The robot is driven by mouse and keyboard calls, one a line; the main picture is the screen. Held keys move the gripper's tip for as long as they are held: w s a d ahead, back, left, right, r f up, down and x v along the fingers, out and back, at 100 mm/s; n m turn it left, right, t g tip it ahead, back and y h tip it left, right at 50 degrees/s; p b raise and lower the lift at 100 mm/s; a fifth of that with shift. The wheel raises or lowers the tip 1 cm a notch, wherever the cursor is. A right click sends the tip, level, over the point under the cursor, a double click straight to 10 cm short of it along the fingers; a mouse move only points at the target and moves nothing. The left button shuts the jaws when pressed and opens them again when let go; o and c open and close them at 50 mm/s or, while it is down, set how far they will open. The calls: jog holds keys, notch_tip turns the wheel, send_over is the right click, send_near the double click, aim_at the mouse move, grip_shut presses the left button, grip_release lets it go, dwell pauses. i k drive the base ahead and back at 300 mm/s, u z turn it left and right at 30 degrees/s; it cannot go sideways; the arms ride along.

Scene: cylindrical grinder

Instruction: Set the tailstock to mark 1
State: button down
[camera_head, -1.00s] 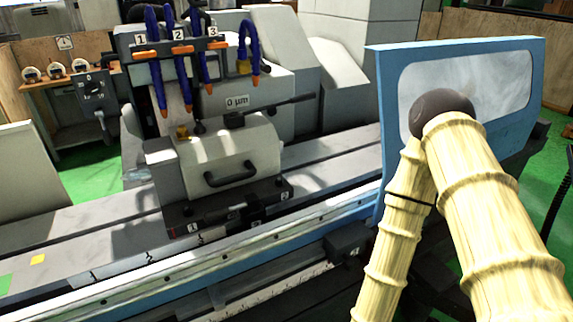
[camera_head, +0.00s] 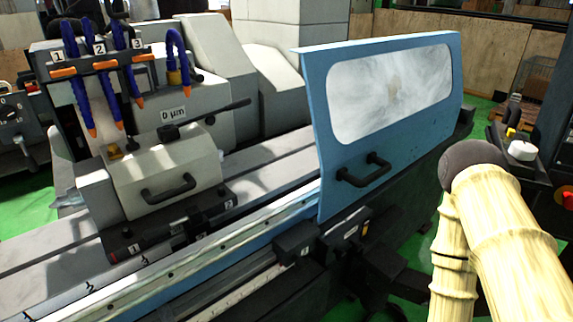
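The pale grey block that looks like the tailstock (camera_head: 190,162) sits on the machine's bed, left of the blue door. A black handle (camera_head: 169,191) is on its front and a black lever (camera_head: 205,118) runs along its top to the right. My arm, in a beige ribbed cover, shows at the lower right. My gripper is not in view.
The blue door (camera_head: 312,150) with window and black handle (camera_head: 363,170) stands right of the block. Blue coolant hoses (camera_head: 98,88) with orange tips hang above it. A control panel (camera_head: 525,150) stands at the right. Green floor shows around the machine.

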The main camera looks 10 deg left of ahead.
aim_at(152, 185)
jog(key=z, duration=0.15)
jog(key=k, duration=0.85)
jog(key=u, duration=1.2)
jog(key=i, duration=0.5)
jog(key=z, duration=0.05)
